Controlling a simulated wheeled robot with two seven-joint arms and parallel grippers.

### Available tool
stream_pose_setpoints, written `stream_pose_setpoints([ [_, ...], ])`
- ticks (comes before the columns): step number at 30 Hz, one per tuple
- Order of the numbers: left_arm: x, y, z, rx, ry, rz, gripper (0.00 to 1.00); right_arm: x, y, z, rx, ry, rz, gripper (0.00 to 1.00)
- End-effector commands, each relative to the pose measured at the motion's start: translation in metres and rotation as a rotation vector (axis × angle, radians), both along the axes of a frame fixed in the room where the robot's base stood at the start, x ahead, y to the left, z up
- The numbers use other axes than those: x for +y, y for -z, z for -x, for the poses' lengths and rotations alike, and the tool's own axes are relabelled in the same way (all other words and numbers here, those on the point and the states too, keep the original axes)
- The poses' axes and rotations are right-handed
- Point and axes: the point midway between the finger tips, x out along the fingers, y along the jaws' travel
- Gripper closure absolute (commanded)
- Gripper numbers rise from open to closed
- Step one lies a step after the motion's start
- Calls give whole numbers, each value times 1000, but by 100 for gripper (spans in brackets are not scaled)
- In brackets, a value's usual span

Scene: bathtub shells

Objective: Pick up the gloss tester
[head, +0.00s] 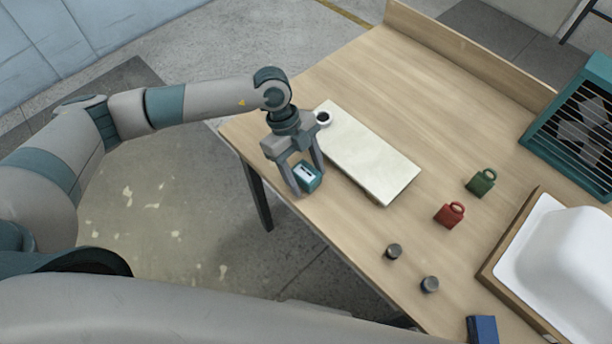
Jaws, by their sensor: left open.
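The gloss tester appears to be the small teal box (308,177) with a pale face and a dark display, at the left edge of the wooden table (350,80). My left gripper (307,184) is open, pointing down, with its fingers on either side of the box. The fingers hide part of the box's sides. I cannot tell whether they touch it, or whether the box rests on the table. My right gripper is not in view.
Red (450,215) and green (482,182) padlock-shaped blocks, two dark knobs (393,251), a blue box (482,329) and a white shell (570,265) stand further right.

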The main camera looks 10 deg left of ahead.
Motion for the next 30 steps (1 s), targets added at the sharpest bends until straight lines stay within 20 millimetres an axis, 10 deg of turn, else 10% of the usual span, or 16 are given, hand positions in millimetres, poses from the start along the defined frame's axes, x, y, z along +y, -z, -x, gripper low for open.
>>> stream_pose_setpoints([
  [8, 0, 0, 0, 0, 0, 0, 45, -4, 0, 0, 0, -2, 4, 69],
  [14, 0, 0, 0, 0, 0, 0, 92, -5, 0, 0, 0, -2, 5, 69],
  [30, 0, -14, 0, 0, 1, 0, 92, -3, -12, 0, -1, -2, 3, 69],
])
